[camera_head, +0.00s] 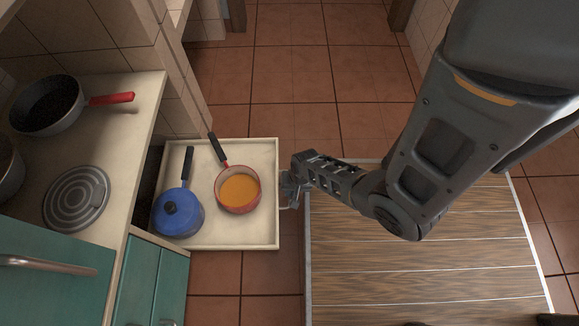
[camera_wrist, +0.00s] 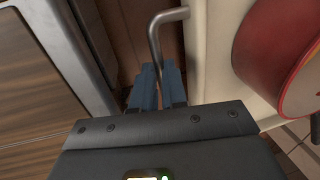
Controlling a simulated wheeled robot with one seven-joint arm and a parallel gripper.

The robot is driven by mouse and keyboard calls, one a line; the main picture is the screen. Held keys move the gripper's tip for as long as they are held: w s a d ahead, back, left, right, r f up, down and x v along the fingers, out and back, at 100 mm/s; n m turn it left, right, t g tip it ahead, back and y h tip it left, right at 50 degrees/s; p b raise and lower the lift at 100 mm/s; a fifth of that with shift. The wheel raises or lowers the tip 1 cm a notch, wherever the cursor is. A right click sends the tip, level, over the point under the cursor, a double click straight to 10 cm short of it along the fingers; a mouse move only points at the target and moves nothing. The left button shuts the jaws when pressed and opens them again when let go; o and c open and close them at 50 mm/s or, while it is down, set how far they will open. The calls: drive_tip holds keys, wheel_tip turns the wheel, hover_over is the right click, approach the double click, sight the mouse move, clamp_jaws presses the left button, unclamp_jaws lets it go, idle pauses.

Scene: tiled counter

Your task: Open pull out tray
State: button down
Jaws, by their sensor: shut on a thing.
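The pull-out tray (camera_head: 262,159) is cream-coloured and extends from the counter out over the tiled floor. It bears a blue lidded pot (camera_head: 177,212) and a red pot (camera_head: 238,190) with orange contents. My gripper (camera_head: 288,190) is at the tray's right-hand front edge. In the wrist view my gripper (camera_wrist: 158,84) is shut on the metal bar handle (camera_wrist: 155,38) of the tray, with the fingers close around the bar. The cream tray edge (camera_wrist: 216,50) and the red pot (camera_wrist: 276,50) lie to the right there.
The counter (camera_head: 130,115) at left bears a black pan (camera_head: 48,104) with a red handle and a round burner (camera_head: 76,199). Teal cabinet doors (camera_head: 150,285) are below it. A wood-patterned surface with a metal rim (camera_head: 430,275) lies close to the tray's right.

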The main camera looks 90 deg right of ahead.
drive_tip(key=c, duration=1.2)
unclamp_jaws()
drive_tip(key=shift+o, duration=0.2)
wheel_tip(320, 180, up, 8)
drive_tip(key=s+p, duration=0.1)
drive_tip(key=p, duration=0.3)
drive_tip(key=shift+s+f, duration=0.2)
drive_tip(key=shift+s, duration=0.05)
